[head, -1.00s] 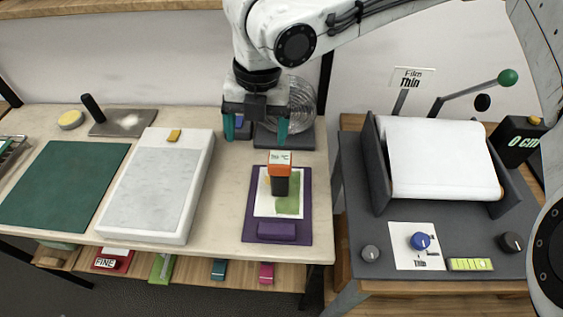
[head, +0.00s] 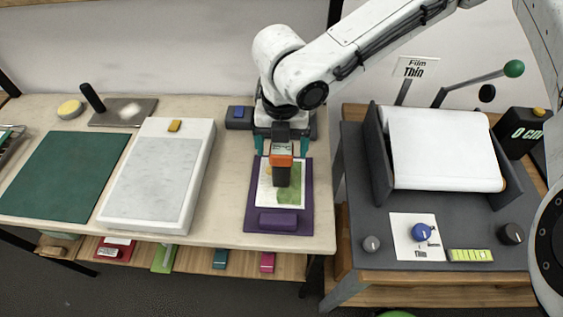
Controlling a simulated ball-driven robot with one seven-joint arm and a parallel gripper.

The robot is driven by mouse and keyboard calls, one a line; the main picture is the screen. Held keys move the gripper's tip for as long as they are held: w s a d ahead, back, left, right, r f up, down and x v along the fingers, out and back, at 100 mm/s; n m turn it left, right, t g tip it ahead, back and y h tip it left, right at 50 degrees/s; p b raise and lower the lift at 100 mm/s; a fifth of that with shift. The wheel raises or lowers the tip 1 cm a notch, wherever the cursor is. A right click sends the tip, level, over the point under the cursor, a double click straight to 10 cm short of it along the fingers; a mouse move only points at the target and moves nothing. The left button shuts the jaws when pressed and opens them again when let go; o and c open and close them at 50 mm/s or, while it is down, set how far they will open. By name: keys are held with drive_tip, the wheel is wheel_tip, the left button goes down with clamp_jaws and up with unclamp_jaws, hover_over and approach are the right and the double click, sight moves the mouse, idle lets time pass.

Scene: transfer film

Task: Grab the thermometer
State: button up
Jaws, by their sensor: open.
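The thermometer (head: 283,161) is an orange and black handheld device with a small pale display at its top. It stands over a printed picture sheet (head: 267,196) on a purple clipboard-like board (head: 250,213). My gripper (head: 282,148) is open, its teal fingers on either side of the upper part of the thermometer. I cannot tell whether the fingers touch it. Part of the gripper body is hidden behind the thermometer and under my arm.
A white press plate (head: 160,180) and a green mat (head: 65,180) lie to the left. A film roll machine (head: 445,150) with a green-knobbed lever (head: 513,69) stands right, beyond a gap. A small dark box with a blue button (head: 238,113) is behind the gripper. A lower shelf (head: 200,260) holds several tools.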

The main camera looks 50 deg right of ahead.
drive_tip(key=shift+f, duration=0.9)
clamp_jaws()
drive_tip(key=shift+r, duration=0.1)
